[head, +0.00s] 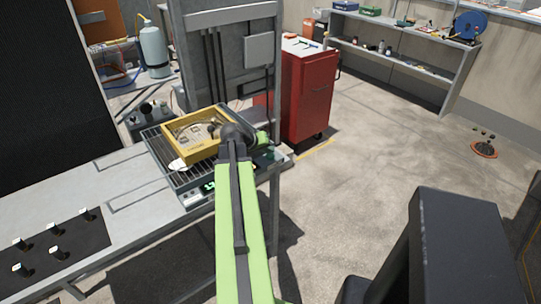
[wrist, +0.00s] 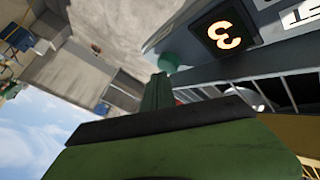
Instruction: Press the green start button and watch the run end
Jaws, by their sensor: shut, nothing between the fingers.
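A round green button (wrist: 172,59) shows in the wrist view, just past the tip of my gripper (wrist: 158,78). The fingers are shut and empty and point at it; I cannot tell whether they touch it. A yellow tray (head: 177,127) with metal pieces sits on the slats.
A grey bench (head: 130,180) runs left, with a dark mat (head: 40,248) holding several small pieces. A red cabinet (head: 309,95) stands behind the machine on the right. Shelves (head: 395,60) line the back wall. The concrete floor on the right is mostly clear.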

